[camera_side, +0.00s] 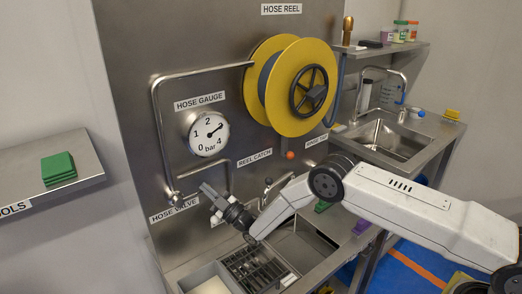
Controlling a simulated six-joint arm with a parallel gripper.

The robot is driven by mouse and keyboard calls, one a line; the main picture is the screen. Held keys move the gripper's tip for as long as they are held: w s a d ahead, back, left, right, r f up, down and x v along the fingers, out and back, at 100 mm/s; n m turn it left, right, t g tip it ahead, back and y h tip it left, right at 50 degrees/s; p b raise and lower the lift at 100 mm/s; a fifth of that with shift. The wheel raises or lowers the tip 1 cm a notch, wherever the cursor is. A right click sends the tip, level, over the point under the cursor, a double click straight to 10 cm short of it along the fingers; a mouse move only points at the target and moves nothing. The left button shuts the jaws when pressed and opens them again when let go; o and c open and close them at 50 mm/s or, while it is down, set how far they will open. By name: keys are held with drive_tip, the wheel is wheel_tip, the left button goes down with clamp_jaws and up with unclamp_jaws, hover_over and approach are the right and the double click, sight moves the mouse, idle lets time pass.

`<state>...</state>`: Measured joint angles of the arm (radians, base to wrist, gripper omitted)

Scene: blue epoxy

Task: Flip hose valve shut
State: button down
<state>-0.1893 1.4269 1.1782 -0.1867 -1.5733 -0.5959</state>
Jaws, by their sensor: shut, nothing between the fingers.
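The hose valve (173,196) is at the lower left of the steel panel, where the bent pipe comes down, just above the label HOSE VALVE (173,209). It is small here, and I cannot tell its handle's position. My gripper (205,189) is shut and empty. It is a little to the right of the valve and points up and left, with a visible gap between them in the picture. The hose gauge (209,134) has its needle towards 3 bar.
A yellow hose reel (292,86) is on the panel above. An orange-knobbed reel catch (290,155) is below it. A sink with a grate (254,268) is under my gripper. A shelf (75,190) with green pads (58,168) is at left.

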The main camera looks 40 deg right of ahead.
drive_tip(key=shift+f, duration=0.25)
drive_tip(key=shift+r, duration=0.1)
idle(0.5)
drive_tip(key=s+d+f, duration=0.1)
drive_tip(key=s+f, duration=0.1)
drive_tip(key=s, duration=0.7)
idle(0.4)
drive_tip(key=shift+s+d+f, duration=0.1)
